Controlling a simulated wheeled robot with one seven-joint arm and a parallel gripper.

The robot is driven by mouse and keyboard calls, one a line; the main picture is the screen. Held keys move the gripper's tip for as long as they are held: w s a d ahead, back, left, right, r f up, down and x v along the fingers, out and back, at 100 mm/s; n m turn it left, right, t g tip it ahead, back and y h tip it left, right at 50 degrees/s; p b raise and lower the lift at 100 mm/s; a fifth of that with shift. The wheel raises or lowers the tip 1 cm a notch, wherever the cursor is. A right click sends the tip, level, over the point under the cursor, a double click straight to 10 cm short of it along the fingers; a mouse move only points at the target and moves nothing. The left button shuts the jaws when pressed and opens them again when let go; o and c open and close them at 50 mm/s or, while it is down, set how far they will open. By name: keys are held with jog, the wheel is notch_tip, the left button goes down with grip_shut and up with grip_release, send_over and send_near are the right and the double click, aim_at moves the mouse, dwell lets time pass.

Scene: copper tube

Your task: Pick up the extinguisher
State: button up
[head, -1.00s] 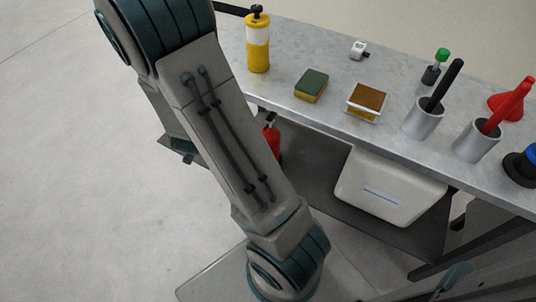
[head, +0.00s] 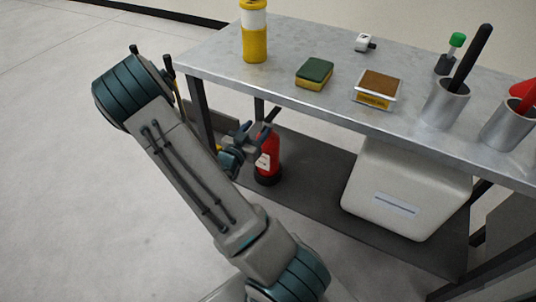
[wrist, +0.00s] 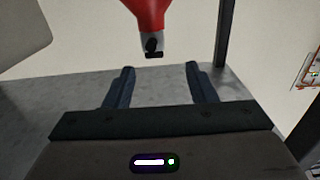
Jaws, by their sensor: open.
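The red extinguisher (head: 268,158) stands upright on the dark lower shelf (head: 320,188) under the bench, with a white label on its side and a black base. In the wrist view the extinguisher (wrist: 147,14) shows at the top centre as a red body with a grey and black end. My gripper (head: 257,131) is beside the extinguisher's upper part in the head view and partly covers it. In the wrist view my gripper (wrist: 160,72) has its two dark fingers apart with nothing between them. The extinguisher appears beyond the fingertips there. Whether a finger touches it I cannot tell.
A white rounded box (head: 405,190) stands on the lower shelf to the right. A bench leg (head: 200,112) stands left of the extinguisher. The floor at left is clear.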

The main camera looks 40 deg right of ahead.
aim_at(269, 118)
jog(key=x, duration=0.2)
jog(key=b+x, duration=0.1)
jog(key=x, duration=0.1)
jog(key=f+b+x, duration=0.1)
jog(key=shift+s+d, duration=0.2)
jog(key=shift+d, duration=0.35)
jog(key=shift+w+d+r, duration=0.1)
jog(key=shift+w+d, duration=0.15)
jog(key=shift+d, duration=0.25)
grip_shut()
dwell(0.5)
jog(key=shift+r, duration=0.1)
